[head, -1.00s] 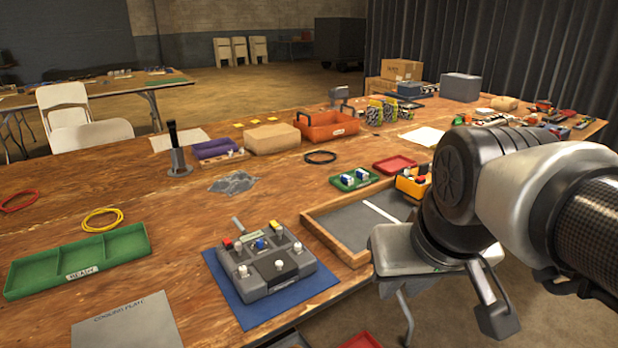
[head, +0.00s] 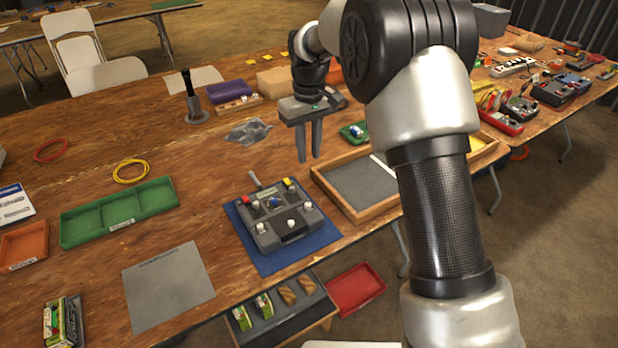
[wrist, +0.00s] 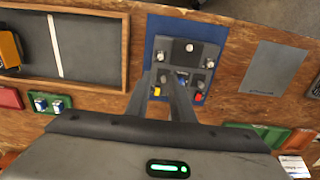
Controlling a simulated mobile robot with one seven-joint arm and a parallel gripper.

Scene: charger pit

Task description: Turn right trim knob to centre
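A dark grey control box (head: 272,236) sits on a blue mat (head: 308,259). It has red and yellow caps at its back corners, a blue-topped control in the middle and several white-topped knobs. The right-hand white knob (head: 308,206) is probably the right trim knob; its pointing is too small to read. In the wrist view the box (wrist: 173,46) appears turned around, with that knob (wrist: 160,57) on the left. My gripper (head: 309,160) is open and empty, fingers down, above the table behind and right of the box. The fingers (wrist: 160,78) partly cover the box's edge in the wrist view.
A wooden-framed tray (head: 360,185) stands close right of the box. A green tray (head: 120,212) and grey plate (head: 168,287) lie left. A low bin shelf (head: 283,310) and red tray (head: 356,289) are in front.

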